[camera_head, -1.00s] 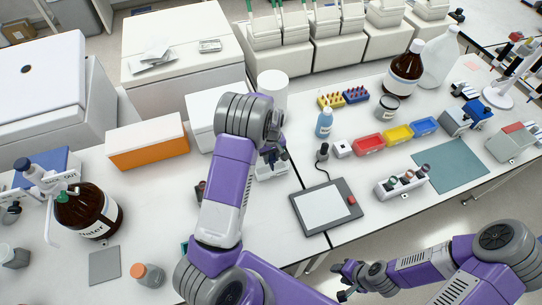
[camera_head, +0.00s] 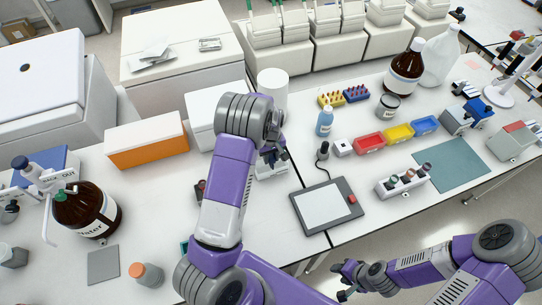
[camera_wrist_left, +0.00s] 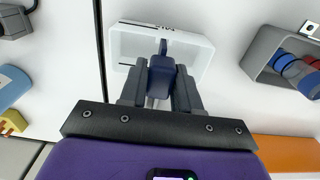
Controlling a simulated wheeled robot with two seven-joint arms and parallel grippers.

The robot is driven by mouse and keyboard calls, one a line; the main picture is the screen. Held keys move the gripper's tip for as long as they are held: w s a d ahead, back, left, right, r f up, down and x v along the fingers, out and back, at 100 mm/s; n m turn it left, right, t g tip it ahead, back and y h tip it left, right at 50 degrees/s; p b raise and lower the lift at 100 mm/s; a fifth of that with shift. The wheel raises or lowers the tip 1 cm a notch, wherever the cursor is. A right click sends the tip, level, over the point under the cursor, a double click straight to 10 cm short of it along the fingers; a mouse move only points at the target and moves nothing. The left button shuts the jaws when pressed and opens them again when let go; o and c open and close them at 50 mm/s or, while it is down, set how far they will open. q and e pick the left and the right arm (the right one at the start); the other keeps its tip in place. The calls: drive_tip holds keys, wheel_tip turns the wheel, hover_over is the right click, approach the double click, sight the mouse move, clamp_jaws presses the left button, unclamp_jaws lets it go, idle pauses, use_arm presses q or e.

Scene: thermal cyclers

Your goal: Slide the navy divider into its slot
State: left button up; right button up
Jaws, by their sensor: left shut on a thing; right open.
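The navy divider (camera_wrist_left: 162,67) is held between the fingers of my left gripper (camera_wrist_left: 160,92) in the left wrist view. It shows nearly edge-on, over the white open box (camera_wrist_left: 200,52). I cannot tell whether its lower edge is inside the box or above it, and the slot is hidden behind the divider and fingers. In the head view my left gripper (camera_head: 272,157) is at the box (camera_head: 270,174), which is partly covered by the arm. My right gripper (camera_head: 346,277) is open and empty, off the front edge of the bench.
A grey tablet-like pad (camera_head: 326,205) lies right of the box. An orange-fronted white box (camera_head: 147,142) stands to the left. A grey holder with blue rolls (camera_wrist_left: 280,60) is beside the white box in the wrist view.

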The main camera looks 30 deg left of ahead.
use_arm(q)
drive_tip(key=shift+f+b, duration=0.65)
drive_tip(key=shift+f, duration=0.25)
drive_tip(key=o, duration=0.8)
drive_tip(key=shift+r, duration=0.1)
wheel_tip(320, 180, up, 8)
drive_tip(key=shift+f, duration=0.25)
